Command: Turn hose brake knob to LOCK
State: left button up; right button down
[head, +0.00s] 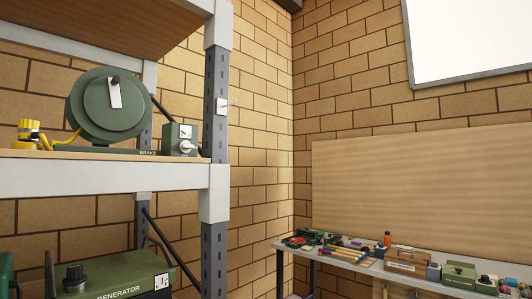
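The hose brake knob (186,146) is a small light-coloured knob on the front of a green box on the shelf at the left. A small dial label (186,132) sits above it, too small to read. The box stands at the right end of a green base marked BRAKE (148,153). A green hose reel (108,105) with a pale crank stands to its left, with a yellow hose and fitting (30,132). Neither of my grippers is in view.
A grey shelf post (214,120) rises just right of the brake box. The shelf board (110,178) has a white front edge. A green generator (115,277) sits below. A workbench (330,255) with tools and boxes stands at the right by a brick wall.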

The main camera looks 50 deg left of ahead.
aim_at(185, 147)
jog(key=i, duration=1.65)
jog(key=u, duration=1.2)
jog(key=i, duration=0.9)
jog(key=u, duration=1)
